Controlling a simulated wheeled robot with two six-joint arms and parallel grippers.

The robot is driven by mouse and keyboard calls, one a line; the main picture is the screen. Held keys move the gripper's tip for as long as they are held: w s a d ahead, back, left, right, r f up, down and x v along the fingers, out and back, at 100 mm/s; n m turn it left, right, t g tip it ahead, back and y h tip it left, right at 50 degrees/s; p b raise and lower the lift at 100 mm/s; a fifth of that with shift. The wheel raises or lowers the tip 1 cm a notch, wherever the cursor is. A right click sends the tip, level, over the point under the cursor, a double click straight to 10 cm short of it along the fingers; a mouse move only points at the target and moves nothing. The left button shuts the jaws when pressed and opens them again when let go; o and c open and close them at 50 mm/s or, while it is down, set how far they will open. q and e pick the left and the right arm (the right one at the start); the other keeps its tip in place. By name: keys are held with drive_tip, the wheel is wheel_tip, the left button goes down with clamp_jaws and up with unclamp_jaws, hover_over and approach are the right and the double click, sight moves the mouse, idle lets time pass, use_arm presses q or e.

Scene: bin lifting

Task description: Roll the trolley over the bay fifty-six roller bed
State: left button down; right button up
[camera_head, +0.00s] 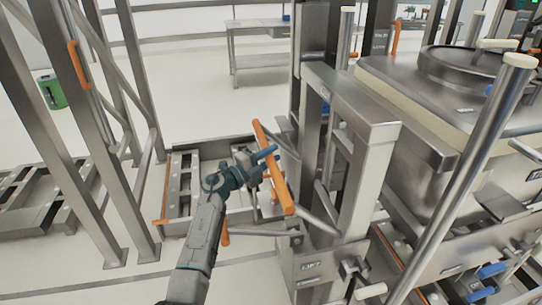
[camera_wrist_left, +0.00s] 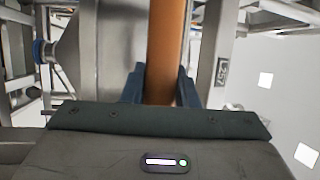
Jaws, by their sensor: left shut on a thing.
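My left gripper (camera_head: 268,170) is shut on an orange bar handle (camera_head: 286,198), seen in the head view. In the left wrist view the handle (camera_wrist_left: 168,38) runs between the two fingers of my left gripper (camera_wrist_left: 160,88). The handle is beside a tall steel frame (camera_head: 372,120), which looks like the trolley. A low roller bed (camera_head: 182,180) with an orange side rail lies on the floor behind my left forearm, which hides part of it. I cannot read the bay numbers for certain. My right gripper is in neither view.
A large lidded steel bin (camera_head: 420,98) stands at the right, above another low bed. Steel uprights (camera_head: 45,130) and another low bed (camera_head: 35,205) are at the left. A steel table (camera_head: 258,28) and green bin (camera_head: 51,90) stand farther back. White floor is clear behind the middle bed.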

use_arm(q)
drive_tip(key=shift+a, duration=0.55)
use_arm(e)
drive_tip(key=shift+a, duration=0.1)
use_arm(q)
drive_tip(key=c, duration=1.5)
unclamp_jaws()
drive_tip(key=o, duration=0.3)
drive_tip(key=shift+a, duration=0.25)
drive_tip(key=shift+o, duration=0.4)
drive_tip(key=shift+w+a, duration=0.1)
drive_tip(key=shift+d, duration=0.2)
drive_tip(key=shift+s+a+f, duration=0.1)
drive_tip(key=shift+s+a, duration=0.1)
drive_tip(key=shift+s, duration=0.15)
drive_tip(key=b+v, duration=0.1)
drive_tip(key=v, duration=0.9)
drive_tip(key=shift+a, duration=0.2)
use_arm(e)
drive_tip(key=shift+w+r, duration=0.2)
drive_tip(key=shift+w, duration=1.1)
